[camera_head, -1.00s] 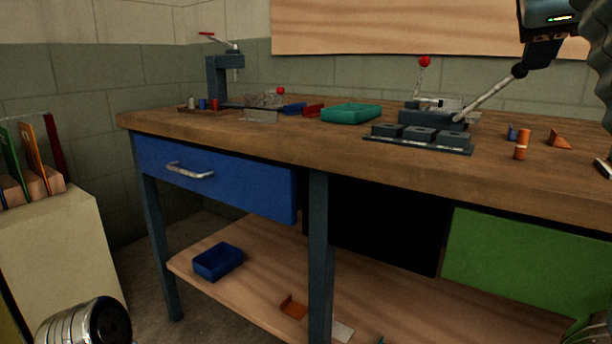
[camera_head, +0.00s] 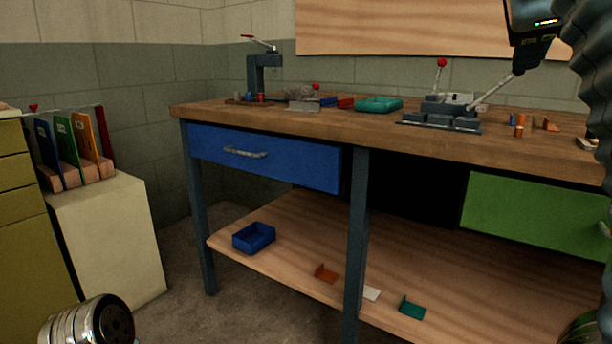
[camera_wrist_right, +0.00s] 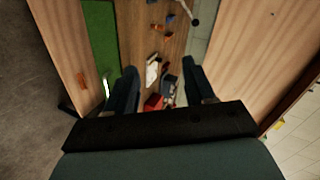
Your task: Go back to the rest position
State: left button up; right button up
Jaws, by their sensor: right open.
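My right gripper (camera_head: 527,62) hangs at the upper right of the head view, in front of the bench's back wall. In the right wrist view its two fingers (camera_wrist_right: 160,88) stand apart with nothing held between them. Red and dark things on the bench show beyond the gap. In the head view a pale lever with a black end (camera_head: 496,90) overlaps the gripper's lower tip; I cannot tell whether they touch. A part of my left arm shows at the lower left, but its gripper is out of view.
A blue bin (camera_head: 254,238) sits on the lower shelf. A pale cabinet (camera_head: 110,240) with upright folders stands left. Floor between is clear.

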jog(key=w+a+f+n, duration=0.3)
jog(key=w, duration=0.3)
jog(key=w+a+f+n, duration=0.2)
jog(key=w+a+f, duration=0.1)
jog(key=w, duration=0.2)
jog(key=w+a+f+n+g+y, duration=0.1)
jog(key=w+a+f+n+y, duration=0.15)
jog(key=w+f+n, duration=0.5)
jog(key=w+a+f+n+y, duration=0.15)
jog(key=w+a+f, duration=0.25)
jog(key=w+f, duration=0.75)
jog(key=s+f+n+g+y, duration=0.3)
jog(key=f+n+g, duration=0.15)
jog(key=f, duration=2.95)
jog(key=s+f+n+g+y, duration=0.1)
jog(key=s+f+g+y, duration=0.1)
jog(key=s+f, duration=0.75)
jog(key=s+f+n+g+y, duration=0.1)
jog(key=s+f, duration=0.6)
jog(key=f, duration=0.6)
jog(key=s+d+f+g+y, duration=0.1)
jog(key=s+f, duration=0.2)
jog(key=s, duration=0.6)
jog(key=s+f+g, duration=0.1)
jog(key=s+f, duration=0.3)
jog(key=s, duration=0.5)
notch_tip(320, 180, up, 13)
jog(key=p, duration=1.3)
jog(key=shift+s+a, duration=0.15)
jog(key=shift+s, duration=0.15)
